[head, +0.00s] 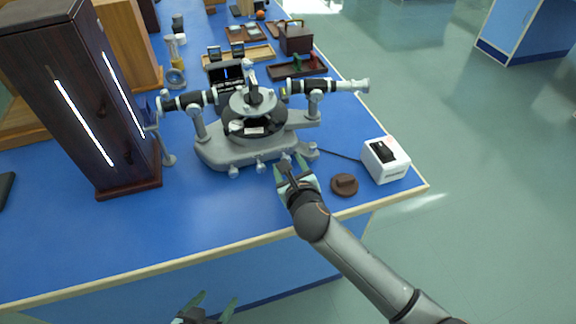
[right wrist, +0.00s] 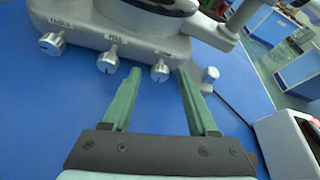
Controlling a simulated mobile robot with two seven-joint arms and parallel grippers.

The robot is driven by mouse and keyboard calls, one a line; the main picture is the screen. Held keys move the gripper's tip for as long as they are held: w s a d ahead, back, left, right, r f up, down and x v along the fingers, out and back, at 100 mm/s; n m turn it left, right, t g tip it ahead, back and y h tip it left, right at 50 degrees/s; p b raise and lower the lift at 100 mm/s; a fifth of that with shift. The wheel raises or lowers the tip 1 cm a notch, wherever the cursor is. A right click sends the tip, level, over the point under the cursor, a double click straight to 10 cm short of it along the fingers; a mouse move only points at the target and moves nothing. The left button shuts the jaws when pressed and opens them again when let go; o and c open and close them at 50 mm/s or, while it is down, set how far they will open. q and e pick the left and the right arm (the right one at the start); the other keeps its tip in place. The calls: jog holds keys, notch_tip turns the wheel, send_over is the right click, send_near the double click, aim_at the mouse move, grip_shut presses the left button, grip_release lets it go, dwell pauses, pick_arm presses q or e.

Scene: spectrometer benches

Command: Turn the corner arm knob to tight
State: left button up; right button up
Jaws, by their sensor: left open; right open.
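The spectrometer (head: 220,152) stands on the blue bench, with several silver knobs along its front edge. In the right wrist view, one knob (right wrist: 160,71) is between and just beyond my right fingertips. Another knob (right wrist: 209,76) is right of them at the base's corner, and two more (right wrist: 108,60) (right wrist: 51,43) are to the left. The small labels are too blurred to tell which is the corner arm knob. My right gripper (head: 292,160) is open and empty, close to the base's front (right wrist: 159,72). My left gripper (head: 218,298) is open and empty, low in front of the bench.
A brown disc (head: 344,185) lies near the front edge. A dark wooden cabinet (head: 70,95) stands left. Trays and boxes are behind.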

jog(key=shift+w+a, duration=0.1)
jog(key=shift+w, duration=0.15)
jog(key=shift+c, duration=0.3)
jog(key=shift+f, duration=0.1)
grip_shut()
